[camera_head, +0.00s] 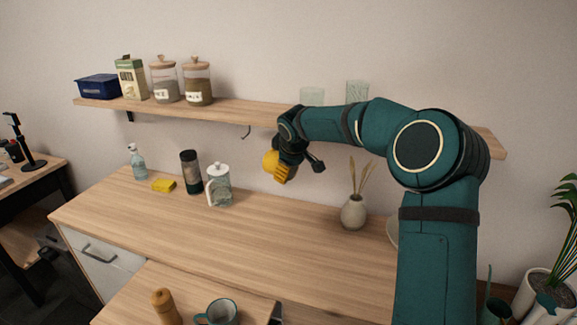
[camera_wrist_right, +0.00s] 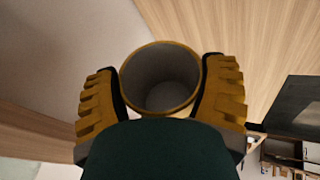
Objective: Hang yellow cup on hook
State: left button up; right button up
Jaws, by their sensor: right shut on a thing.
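The yellow cup (camera_head: 269,161) is held in the air above the counter, below the shelf's front edge. In the right wrist view the cup (camera_wrist_right: 162,76) sits between the two yellow finger pads, its rim and pale grey inside facing the camera. My right gripper (camera_head: 280,170) is shut on the cup's sides; the pads also show in the wrist view (camera_wrist_right: 162,88). A small dark hook (camera_head: 246,132) hangs under the shelf, to the left of the cup and apart from it. The cup's handle cannot be made out. My left gripper is not in view.
The wall shelf (camera_head: 230,107) holds jars, a carton, a blue box and glasses. The counter's middle is clear.

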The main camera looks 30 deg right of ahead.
jog(key=shift+w+d+p, duration=1.2)
jog(key=shift+d+p, duration=0.05)
jog(key=shift+d, duration=0.15)
jog(key=shift+w+d+f+p, duration=0.4)
jog(key=shift+w+d, duration=0.1)
jog(key=shift+d, duration=0.05)
jog(key=shift+w+d+f+p, duration=0.35)
jog(key=shift+w+d+p, duration=0.1)
jog(key=shift+d, duration=0.1)
jog(key=shift+s+f, duration=0.15)
jog(key=shift+f, duration=0.1)
